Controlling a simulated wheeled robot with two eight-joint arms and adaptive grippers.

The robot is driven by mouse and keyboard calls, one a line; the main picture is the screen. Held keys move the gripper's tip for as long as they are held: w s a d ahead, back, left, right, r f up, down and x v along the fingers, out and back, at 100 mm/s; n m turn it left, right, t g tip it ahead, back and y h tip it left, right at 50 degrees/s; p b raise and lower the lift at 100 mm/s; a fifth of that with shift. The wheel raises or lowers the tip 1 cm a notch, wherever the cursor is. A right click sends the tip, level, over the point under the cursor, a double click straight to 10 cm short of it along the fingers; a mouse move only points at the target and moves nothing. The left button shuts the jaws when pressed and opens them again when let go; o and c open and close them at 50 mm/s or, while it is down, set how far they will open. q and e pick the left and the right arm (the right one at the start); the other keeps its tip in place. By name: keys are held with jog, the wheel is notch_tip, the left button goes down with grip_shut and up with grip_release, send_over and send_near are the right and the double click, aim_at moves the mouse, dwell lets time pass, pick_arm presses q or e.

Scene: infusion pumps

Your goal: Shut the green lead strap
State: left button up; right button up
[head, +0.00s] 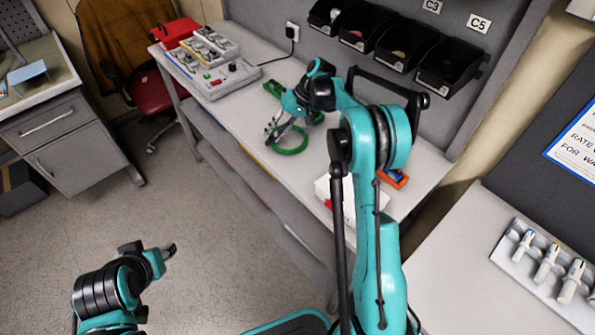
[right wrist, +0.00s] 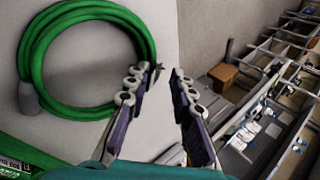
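The green lead (head: 291,141) lies coiled on the bench top, partly hidden by my right gripper in the head view. In the right wrist view the coil (right wrist: 88,9) fills the upper left, with a grey end piece (right wrist: 29,98) at its lower left. A strap on the coil cannot be made out. My right gripper (right wrist: 168,73) is open, with a gap between its fingers and nothing in it. Its left fingertip is at the coil's right edge in the picture; I cannot tell whether they touch. My left gripper (head: 170,249) is low over the floor, away from the bench.
A green part with lettering (right wrist: 12,160) is at the wrist view's lower left. A grey control box (head: 228,79) stands at the bench's far end. Black bins (head: 398,45) hang along the back. A white box (head: 322,188) and an orange-blue item (head: 396,179) lie nearer.

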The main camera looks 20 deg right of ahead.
jog(key=shift+a+r+h, duration=0.35)
jog(key=shift+a+h, duration=0.05)
jog(key=shift+h, duration=0.3)
jog(key=h, duration=0.2)
jog(key=shift+a+r+h, duration=0.1)
jog(key=shift+a+h, duration=0.2)
jog(key=shift+a, duration=0.1)
jog(key=p+v, duration=0.3)
jog(key=v, duration=0.5)
jog(key=shift+s+d+r, duration=0.1)
jog(key=shift+d+r, duration=0.05)
jog(key=shift+r, duration=0.05)
jog(key=s+a+r+t+h+b, duration=0.1)
jog(key=s+r+t, duration=0.1)
jog(key=s, duration=0.7)
jog(key=s+a+r+t+h+b, duration=0.1)
jog(key=s+a+r+b, duration=0.15)
jog(key=s, duration=0.65)
jog(key=s+f+t+h, duration=0.1)
jog(key=s+f+t, duration=0.2)
jog(key=s, duration=0.7)
jog(key=shift+s+d+f+n, duration=0.4)
jog(key=shift+d+f, duration=0.05)
jog(key=shift+f, duration=0.5)
jog(key=shift+f, duration=0.1)
